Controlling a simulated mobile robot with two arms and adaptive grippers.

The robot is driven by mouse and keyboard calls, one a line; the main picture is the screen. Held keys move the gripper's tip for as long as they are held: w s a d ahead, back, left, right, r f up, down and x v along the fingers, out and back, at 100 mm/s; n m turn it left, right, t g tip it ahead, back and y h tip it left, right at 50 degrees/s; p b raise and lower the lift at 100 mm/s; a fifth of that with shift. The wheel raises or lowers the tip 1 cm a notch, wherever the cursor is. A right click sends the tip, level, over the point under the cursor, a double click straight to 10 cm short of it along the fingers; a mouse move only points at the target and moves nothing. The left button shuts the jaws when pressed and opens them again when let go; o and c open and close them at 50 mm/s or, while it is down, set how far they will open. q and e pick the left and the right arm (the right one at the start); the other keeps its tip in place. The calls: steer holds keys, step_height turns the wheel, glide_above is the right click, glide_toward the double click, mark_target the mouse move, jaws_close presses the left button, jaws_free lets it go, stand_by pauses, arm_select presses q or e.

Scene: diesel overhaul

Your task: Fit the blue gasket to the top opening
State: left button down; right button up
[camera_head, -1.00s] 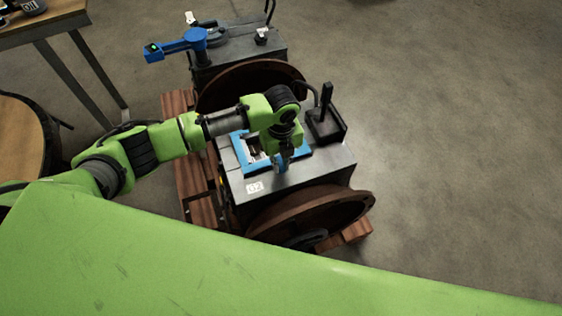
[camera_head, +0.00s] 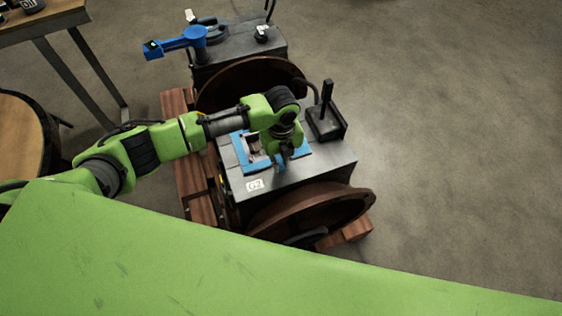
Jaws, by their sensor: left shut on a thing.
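The blue gasket (camera_head: 242,159) is a flat rectangular frame on the grey top of the near engine block (camera_head: 317,168). It lies around the top opening (camera_head: 254,147), with part of the opening showing inside it. Whether it sits flush or is held slightly above cannot be told. My left gripper (camera_head: 281,164) points down over the gasket's right-front side and is shut on it. The wrist hides the gasket's back right part. My right gripper is not in view.
A black box with an upright lever (camera_head: 327,119) stands right of the gasket on the block. Rusty flywheels (camera_head: 318,212) flank the block. A second engine (camera_head: 237,57) with a blue arm (camera_head: 180,42) stands behind. Wooden beams (camera_head: 191,165) lie underneath. The floor at right is clear.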

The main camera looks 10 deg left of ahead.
arm_select(q)
steer(key=shift+s, duration=0.1)
steer(key=c, duration=2)
jaws_free()
steer(key=shift+r, duration=0.4)
step_height(320, 180, up, 11)
steer(key=shift+r, duration=0.1)
